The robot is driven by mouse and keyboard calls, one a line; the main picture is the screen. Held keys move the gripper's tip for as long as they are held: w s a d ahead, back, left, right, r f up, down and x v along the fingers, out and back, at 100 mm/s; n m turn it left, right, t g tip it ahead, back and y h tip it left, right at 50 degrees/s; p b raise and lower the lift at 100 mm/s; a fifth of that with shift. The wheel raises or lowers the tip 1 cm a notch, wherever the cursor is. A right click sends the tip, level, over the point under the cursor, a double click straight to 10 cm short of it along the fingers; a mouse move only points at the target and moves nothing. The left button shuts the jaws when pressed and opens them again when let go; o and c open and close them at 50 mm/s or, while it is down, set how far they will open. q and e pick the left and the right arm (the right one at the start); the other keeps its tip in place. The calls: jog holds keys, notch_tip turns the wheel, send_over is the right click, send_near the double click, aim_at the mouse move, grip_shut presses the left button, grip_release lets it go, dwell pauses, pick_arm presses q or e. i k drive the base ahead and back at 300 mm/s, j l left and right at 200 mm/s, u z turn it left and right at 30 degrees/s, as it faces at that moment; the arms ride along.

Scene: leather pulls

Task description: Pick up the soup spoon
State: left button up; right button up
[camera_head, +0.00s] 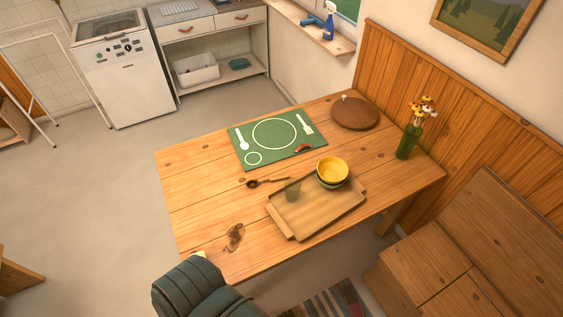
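A dark brown spoon (265,182), which looks like the soup spoon, lies flat on the wooden table (190,190). It is between the green placemat and the wooden tray, with its round bowl to the left and its handle pointing right toward the tray. The placemat (250,158) has white printed outlines of a plate, a spoon and a fork.
The tray (290,228) holds stacked bowls (332,171), yellow on top, and a glass (292,191). A small red object (302,148) lies on the mat. A round board (355,113) and flower vase (408,142) stand behind.

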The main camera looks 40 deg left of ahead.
aim_at(252, 183)
jog(key=u, duration=1.55)
jog(key=i+l+u, duration=0.1)
jog(key=l+u, duration=0.5)
jog(key=u, duration=0.15)
jog(key=l+u, duration=0.4)
jog(key=i+j, duration=0.05)
jog(key=j, duration=0.05)
